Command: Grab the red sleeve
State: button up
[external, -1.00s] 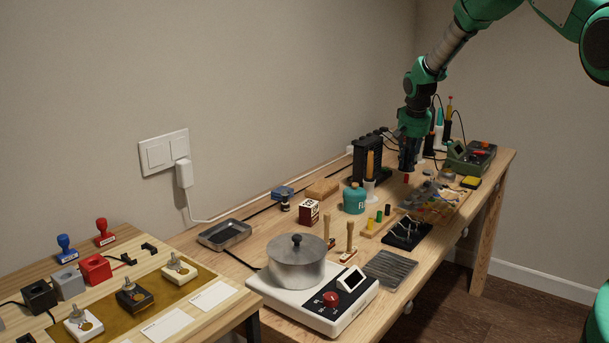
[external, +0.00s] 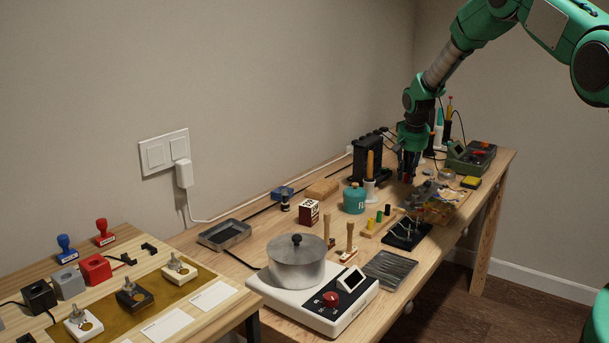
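My gripper (external: 407,178) points down over the far half of the workbench. A small spot of red, which I take for the red sleeve (external: 408,180), shows between the dark fingers. The fingers hide most of it. It is too small to tell whether the fingers are closed on it or only around it, or what it rests on. A wooden strip (external: 367,234) nearer the camera carries a yellow sleeve (external: 370,224), a green sleeve (external: 379,216) and a black sleeve (external: 388,210).
A black rack (external: 367,158) and a white holder with an orange-handled tool (external: 370,178) stand left of my gripper. A teal jar (external: 354,199) is nearer. A black stand (external: 408,235) lies in front. A green station (external: 470,157) stands behind right.

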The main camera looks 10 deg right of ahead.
aim_at(406, 183)
dwell(0.3)
jog(key=c, duration=0.5)
jog(key=shift+o, duration=0.2)
jog(key=shift+r, duration=0.15)
jog(key=shift+r+p, duration=0.35)
jog(key=shift+r, duration=1.1)
jog(key=shift+s+r, duration=0.2)
jog(key=shift+r, duration=0.05)
jog(key=s, duration=0.5)
jog(key=s+r+p, duration=0.1)
jog(key=s, duration=0.9)
jog(key=shift+s+d+r, duration=0.2)
jog(key=shift+s+d, duration=0.05)
jog(key=shift+d, duration=0.15)
